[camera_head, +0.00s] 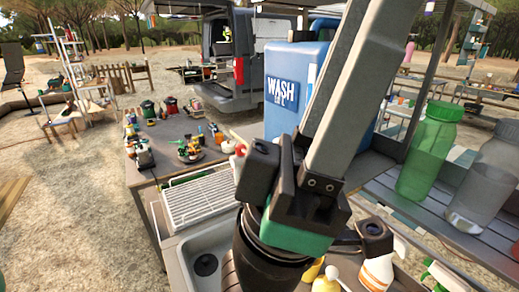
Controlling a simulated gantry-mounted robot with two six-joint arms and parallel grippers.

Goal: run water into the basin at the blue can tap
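A large blue can (301,65) with a "WASH" label stands behind the basin, right of the middle. Its tap is hidden behind a grey, black and green link of my arm. The grey basin (190,258) is at the bottom, with a dark round drain (206,265) in its floor. The part of the basin that shows holds no water that I can make out. My arm comes down from the top right and crosses over the right side of the basin. No fingertips of either gripper show.
A white ribbed drainer (200,197) lies beside the basin. A table behind it carries several small items. A green bottle (428,150) and a clear bottle (485,185) stand on a slatted shelf at the right. A spray bottle (377,271) is at the bottom right.

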